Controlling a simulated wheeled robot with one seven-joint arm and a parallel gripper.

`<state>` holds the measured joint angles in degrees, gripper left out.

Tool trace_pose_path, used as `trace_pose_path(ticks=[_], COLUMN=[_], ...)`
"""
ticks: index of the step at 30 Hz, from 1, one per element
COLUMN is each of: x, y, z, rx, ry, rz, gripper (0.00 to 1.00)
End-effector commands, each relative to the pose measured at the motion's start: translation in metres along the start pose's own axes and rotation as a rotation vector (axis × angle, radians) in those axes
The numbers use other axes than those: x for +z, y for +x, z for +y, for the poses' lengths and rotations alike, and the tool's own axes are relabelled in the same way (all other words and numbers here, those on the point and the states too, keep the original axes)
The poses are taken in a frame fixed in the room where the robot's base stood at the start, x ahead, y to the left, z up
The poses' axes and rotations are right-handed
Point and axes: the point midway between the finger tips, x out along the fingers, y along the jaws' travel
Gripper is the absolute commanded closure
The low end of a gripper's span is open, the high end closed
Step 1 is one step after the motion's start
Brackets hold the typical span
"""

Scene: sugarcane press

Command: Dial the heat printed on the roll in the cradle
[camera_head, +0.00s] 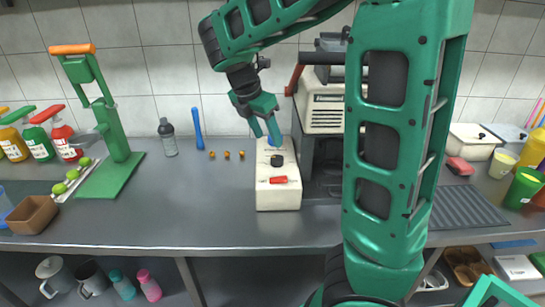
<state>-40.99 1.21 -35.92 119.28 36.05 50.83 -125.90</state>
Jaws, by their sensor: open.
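A white box (264,196) stands at the middle of the counter, with a black knob (276,160) on its upper part and a red lever-like piece (278,180) below it. My gripper (265,132) is open and empty, pointing down just above the far end of the box, behind the knob. Whether a finger touches the box cannot be told. Right of the box is a dark machine with a cream vented housing (324,113) and a brown-red handle (295,80). My arm hides much of it. No roll, cradle or printed heat can be made out, nor the knob's marks.
A green press (112,135) with an orange handle stands left, with green limes (72,175) and a brown box (33,214) near it. A grey bottle (167,137) and blue stick (198,128) stand behind. Cups and a cream container (470,141) are at right.

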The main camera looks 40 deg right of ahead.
Motion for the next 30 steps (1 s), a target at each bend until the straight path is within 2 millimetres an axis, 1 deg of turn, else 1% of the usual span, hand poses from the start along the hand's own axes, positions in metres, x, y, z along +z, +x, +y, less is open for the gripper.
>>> trace_pose_path(ticks=[12, 16, 21, 30], x=[0.000, 0.000, -0.001, -0.001], y=[0.069, 0.086, 0.098, 0.101], z=[-0.001, -0.001, -0.001, 0.000], rx=[-0.004, -0.004, -0.001, 0.001], ry=[0.002, 0.002, 0.002, 0.002], rz=[0.000, 0.001, 0.001, 0.002], gripper=[0.49, 0.49, 0.49, 0.49])
